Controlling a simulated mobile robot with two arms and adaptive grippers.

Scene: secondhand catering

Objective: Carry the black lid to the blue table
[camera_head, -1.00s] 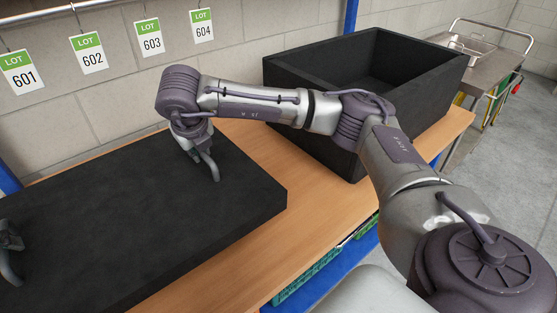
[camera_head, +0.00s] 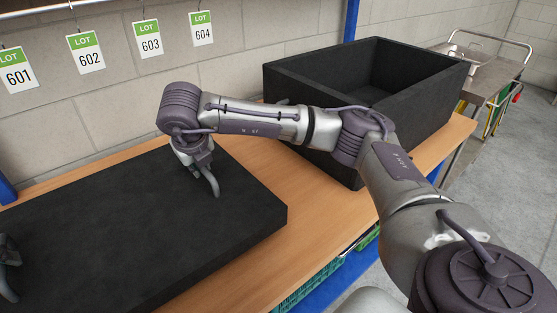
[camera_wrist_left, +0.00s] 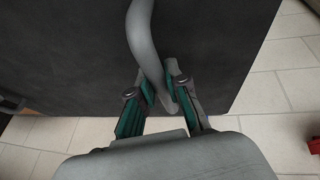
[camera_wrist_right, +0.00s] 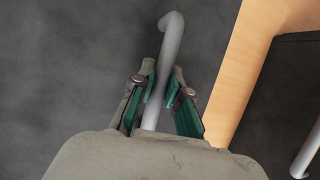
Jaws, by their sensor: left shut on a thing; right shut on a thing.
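The black lid (camera_head: 110,240) is a wide, thick slab at the left of the head view, over a wooden-topped table (camera_head: 310,212) with a blue frame. I cannot tell whether it touches the tabletop. My right gripper (camera_head: 213,190) is shut on a curved grey handle near the lid's right end; this handle (camera_wrist_right: 172,45) runs between its fingers in the right wrist view. My left gripper (camera_head: 8,285) shows partly at the left edge. In the left wrist view it is shut on another grey handle (camera_wrist_left: 143,40). The lid's left end is outside the head view.
A large open black box (camera_head: 330,115) stands at the table's right end. A metal trolley (camera_head: 490,75) is behind it. Lot tags hang along the wall above (camera_head: 150,38). Green crates (camera_head: 318,282) sit under the tabletop. Tiled floor (camera_wrist_left: 270,85) shows beside the lid.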

